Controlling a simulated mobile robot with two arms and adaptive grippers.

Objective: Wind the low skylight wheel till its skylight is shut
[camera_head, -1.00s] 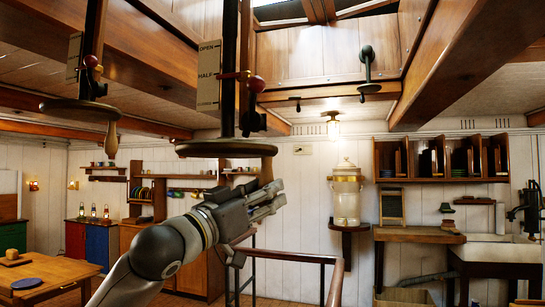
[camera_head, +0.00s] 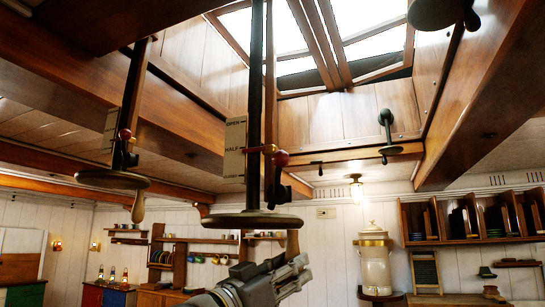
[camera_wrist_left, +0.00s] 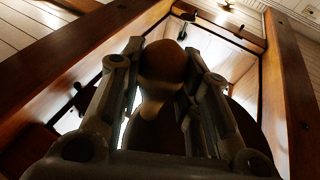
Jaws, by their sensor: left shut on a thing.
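The low skylight wheel (camera_head: 245,220) is a dark flat disc at the bottom of a black upright rod, with a wooden handle (camera_head: 292,243) hanging from its right rim. My left gripper (camera_head: 296,264) is shut on this handle from below. In the left wrist view the brown handle (camera_wrist_left: 163,65) sits between the two fingers. My right gripper is out of view.
A second wheel (camera_head: 112,179) with its own handle and plate hangs to the left. A small dark wheel-like fitting (camera_head: 386,130) is on the skylight's far wall, and another dark disc (camera_head: 440,12) is at top right. Heavy beams (camera_head: 490,90) frame the opening.

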